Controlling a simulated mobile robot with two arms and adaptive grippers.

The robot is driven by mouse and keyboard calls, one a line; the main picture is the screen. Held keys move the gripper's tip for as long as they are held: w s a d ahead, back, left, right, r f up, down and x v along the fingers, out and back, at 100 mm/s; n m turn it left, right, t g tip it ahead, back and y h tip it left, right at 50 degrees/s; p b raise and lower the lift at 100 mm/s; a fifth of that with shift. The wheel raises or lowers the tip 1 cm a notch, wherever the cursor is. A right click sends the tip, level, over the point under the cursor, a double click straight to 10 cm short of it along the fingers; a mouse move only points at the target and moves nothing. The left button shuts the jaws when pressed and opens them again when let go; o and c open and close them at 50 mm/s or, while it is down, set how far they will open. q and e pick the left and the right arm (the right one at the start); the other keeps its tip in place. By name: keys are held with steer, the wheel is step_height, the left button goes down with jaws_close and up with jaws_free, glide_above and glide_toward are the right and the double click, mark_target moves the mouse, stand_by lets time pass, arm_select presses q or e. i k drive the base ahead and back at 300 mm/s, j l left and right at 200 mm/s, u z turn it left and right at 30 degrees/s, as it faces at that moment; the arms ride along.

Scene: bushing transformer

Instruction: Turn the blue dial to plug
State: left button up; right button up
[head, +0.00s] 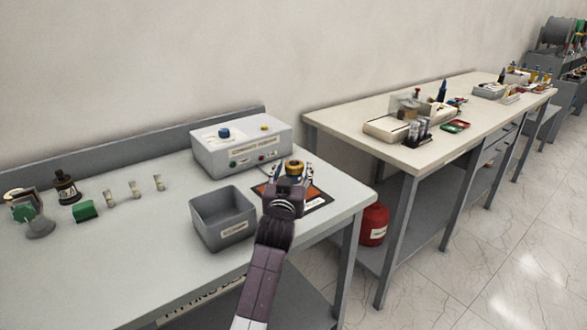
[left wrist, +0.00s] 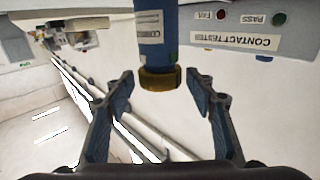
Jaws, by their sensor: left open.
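The blue dial (head: 224,132) sits on top of the light grey contact tester box (head: 216,154) at the back of the near bench. The box's labelled front also shows upside down in the left wrist view (left wrist: 222,25). My left gripper (head: 291,174) is in front of the box, to the right of and nearer than the dial. In the left wrist view its fingers (left wrist: 160,85) are spread apart. A blue labelled cylinder with a brass-coloured end (left wrist: 158,45) shows between and beyond the fingertips. Contact with it cannot be told. My right gripper is not in view.
A grey open bin (head: 219,232) stands left of my left arm. A dark, orange-marked mat (head: 318,196) lies under the gripper. Small green and metal parts are on the bench's left. A second bench (head: 345,113) stands to the right, with a red canister (head: 373,225) below.

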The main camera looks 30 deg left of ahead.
mark_target(224, 133)
steer(key=k+l+u, duration=0.2)
steer(key=j+u, duration=0.1)
steer(key=u, duration=1)
steer(key=i+l, duration=0.05)
